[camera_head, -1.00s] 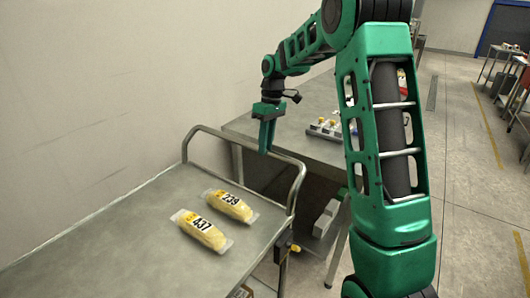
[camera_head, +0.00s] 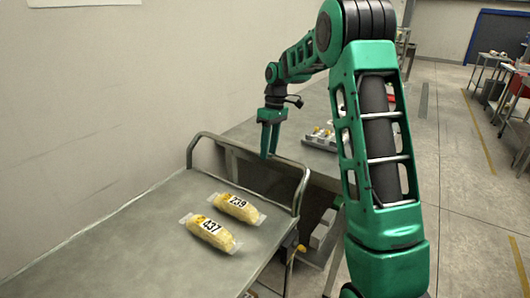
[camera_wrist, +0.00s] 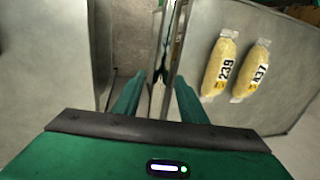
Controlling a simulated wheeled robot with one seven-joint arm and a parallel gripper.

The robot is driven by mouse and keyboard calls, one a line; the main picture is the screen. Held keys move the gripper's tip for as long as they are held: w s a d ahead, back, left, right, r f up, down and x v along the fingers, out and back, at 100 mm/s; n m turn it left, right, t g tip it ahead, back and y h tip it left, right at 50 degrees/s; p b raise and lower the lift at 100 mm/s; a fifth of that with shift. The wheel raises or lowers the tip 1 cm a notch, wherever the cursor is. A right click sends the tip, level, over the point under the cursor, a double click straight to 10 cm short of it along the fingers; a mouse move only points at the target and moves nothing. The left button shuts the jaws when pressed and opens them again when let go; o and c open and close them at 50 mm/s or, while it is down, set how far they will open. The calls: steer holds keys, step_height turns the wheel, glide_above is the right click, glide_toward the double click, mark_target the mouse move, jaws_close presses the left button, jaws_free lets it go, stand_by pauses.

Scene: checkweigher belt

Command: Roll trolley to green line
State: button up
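The trolley is a grey metal cart whose flat top (camera_head: 120,235) fills the lower left of the head view. Its tubular handle (camera_head: 228,143) rises at the far end. My gripper (camera_head: 268,155) points down at the handle's top rail. Two yellow packs, marked 239 (camera_head: 236,208) and 437 (camera_head: 212,234), lie on the trolley top. No green line is seen in either view.
A steel table (camera_head: 245,130) with a grey tray (camera_head: 320,139) stands just beyond the handle. A plain wall (camera_head: 100,90) runs along the left. Open floor (camera_head: 460,170) with a yellow line (camera_head: 478,130) lies at right, with more tables (camera_head: 492,75) at the far right.

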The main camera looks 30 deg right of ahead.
steer(key=shift+s+d, duration=0.15)
step_height(320, 180, up, 10)
steer(key=w+d, duration=0.1)
steer(key=shift+w+d+r, duration=0.15)
steer(key=shift+d+r, duration=0.1)
steer(key=shift+d, duration=0.1)
stand_by(0.6)
steer(key=s+f+m, duration=0.3)
steer(key=s+m, duration=0.1)
steer(key=s, duration=1)
steer(key=s+f+m+h, duration=0.1)
steer(key=s+m, duration=0.3)
steer(key=s, duration=1)
steer(key=s+f+m+t, duration=0.1)
steer(key=s+f+m, duration=0.3)
steer(key=s, duration=1)
steer(key=shift+s+f+h, duration=0.35)
steer(key=shift+s+h, duration=0.05)
steer(key=shift+a, duration=0.1)
steer(key=shift+c, duration=0.9)
